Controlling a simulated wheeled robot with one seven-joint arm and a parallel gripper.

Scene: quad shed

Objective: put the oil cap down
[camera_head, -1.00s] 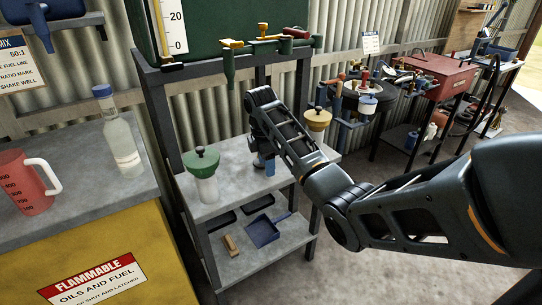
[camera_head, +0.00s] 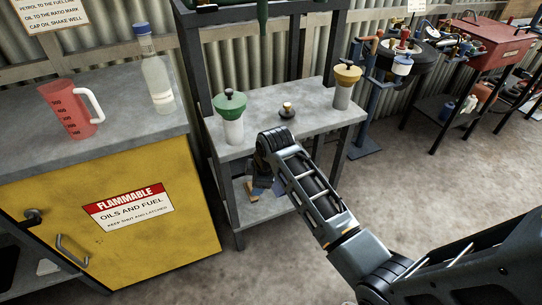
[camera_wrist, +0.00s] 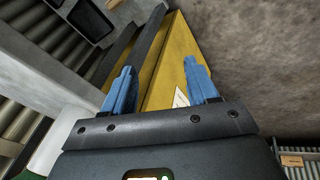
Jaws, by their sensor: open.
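The oil cap, as I take it, is a small dark knob on a pale round base (camera_head: 287,110). It sits upright on the grey bench top (camera_head: 262,108), between a green-topped container and a yellow-topped one. My gripper (camera_wrist: 160,76) is open in the wrist view, with two blue fingers apart and nothing between them. In the head view my arm reaches to the front of the bench, and the gripper is mostly hidden behind the wrist, apart from the cap. The cap cannot be made out in the wrist view.
The green-topped container (camera_head: 232,118) and yellow-topped container (camera_head: 346,86) flank the cap. A yellow cabinet (camera_head: 110,232) stands left, with a red jug (camera_head: 68,112) and a clear bottle (camera_head: 157,80) on its top. Open floor (camera_head: 400,190) lies to the right.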

